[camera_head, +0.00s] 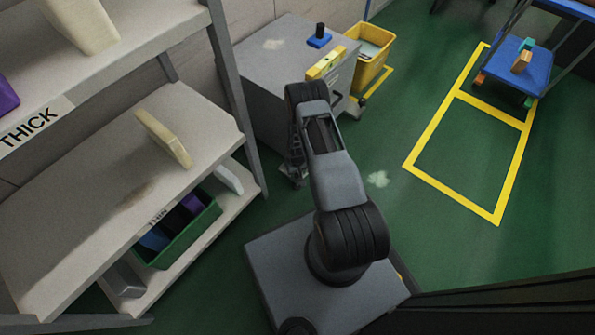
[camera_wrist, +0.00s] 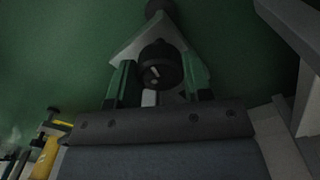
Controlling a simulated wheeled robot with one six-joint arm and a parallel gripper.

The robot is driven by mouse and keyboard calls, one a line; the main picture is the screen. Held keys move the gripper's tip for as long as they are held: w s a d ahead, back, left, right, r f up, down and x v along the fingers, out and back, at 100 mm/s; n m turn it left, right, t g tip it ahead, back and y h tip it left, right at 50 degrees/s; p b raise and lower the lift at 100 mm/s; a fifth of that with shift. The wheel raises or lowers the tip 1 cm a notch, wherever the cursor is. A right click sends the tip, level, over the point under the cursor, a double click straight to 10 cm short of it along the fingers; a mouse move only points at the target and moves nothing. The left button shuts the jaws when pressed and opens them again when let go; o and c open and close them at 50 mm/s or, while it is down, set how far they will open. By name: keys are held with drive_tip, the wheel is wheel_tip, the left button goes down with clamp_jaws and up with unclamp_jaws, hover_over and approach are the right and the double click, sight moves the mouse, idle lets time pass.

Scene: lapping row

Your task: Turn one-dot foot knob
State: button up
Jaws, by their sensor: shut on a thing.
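In the wrist view a round black knob (camera_wrist: 160,64) with a small pale mark on its face sits between the two green-edged fingers of my gripper (camera_wrist: 158,84). The fingers are shut on the knob from both sides. I cannot read the mark clearly as one dot. A pale grey triangular bracket (camera_wrist: 125,50) is around the knob, with a dark round part above it. In the head view the grey cabinet (camera_head: 262,75) stands on the green floor, and my arm hides the gripper and the knob low at its near corner.
A yellow spirit level (camera_head: 326,63) and a blue block with a black post (camera_head: 320,38) lie on the cabinet top. A yellow bin (camera_head: 372,60) stands behind. Shelves (camera_head: 75,225) fill the left. A blue cart (camera_head: 515,70) stands right, beyond clear taped floor.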

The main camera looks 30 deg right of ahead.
drive_tip(key=shift+n, duration=1.1)
drive_tip(key=o, duration=0.9)
wheel_tip(320, 180, up, 14)
drive_tip(key=p, duration=0.5)
drive_tip(key=shift+f, duration=0.1)
